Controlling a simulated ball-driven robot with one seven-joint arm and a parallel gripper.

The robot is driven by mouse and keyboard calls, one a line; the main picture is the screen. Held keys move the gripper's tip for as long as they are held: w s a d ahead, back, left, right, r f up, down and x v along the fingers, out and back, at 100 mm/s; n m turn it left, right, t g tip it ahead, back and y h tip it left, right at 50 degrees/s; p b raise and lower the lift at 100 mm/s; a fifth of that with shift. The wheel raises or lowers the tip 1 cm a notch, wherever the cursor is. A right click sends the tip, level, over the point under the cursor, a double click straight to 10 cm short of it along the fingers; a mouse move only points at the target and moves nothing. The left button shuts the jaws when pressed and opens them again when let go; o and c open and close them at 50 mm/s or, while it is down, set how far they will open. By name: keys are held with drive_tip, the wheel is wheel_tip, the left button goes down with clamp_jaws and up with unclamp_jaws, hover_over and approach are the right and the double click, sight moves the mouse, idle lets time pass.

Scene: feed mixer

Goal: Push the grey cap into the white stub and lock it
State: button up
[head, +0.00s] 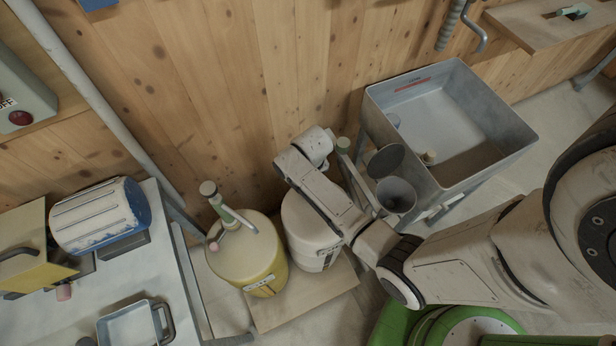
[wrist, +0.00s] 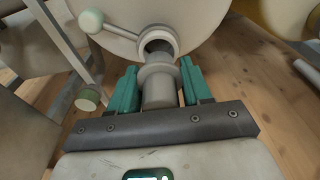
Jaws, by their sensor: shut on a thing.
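In the wrist view my gripper (wrist: 158,82) has its two green fingers closed on a grey cap (wrist: 160,92), a short cylinder with a wider collar. Just beyond it is the white stub (wrist: 158,35) on the rounded white drum, with a dark opening facing the cap. The cap's far end is at the stub's mouth. The dark opening still shows above it, and I cannot tell whether they touch. A lever (wrist: 120,29) with a pale green ball knob reaches left from the stub. In the head view my arm hides the gripper, cap and stub.
The white drum (head: 312,240) stands beside a yellow drum (head: 250,262) with a pump on top. A grey hopper (head: 500,165) is on the right, against the wooden wall.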

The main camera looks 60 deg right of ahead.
drive_tip(key=shift+f+b, duration=0.8)
drive_tip(key=shift+f, duration=0.3)
drive_tip(key=o, duration=1.2)
drive_tip(key=r, duration=0.7)
drive_tip(key=s+r, duration=0.1)
drive_tip(key=r, duration=0.2)
drive_tip(key=shift+s+a+r+p, duration=0.1)
drive_tip(key=shift+a+r+p, duration=0.25)
drive_tip(key=shift+a+r, duration=0.05)
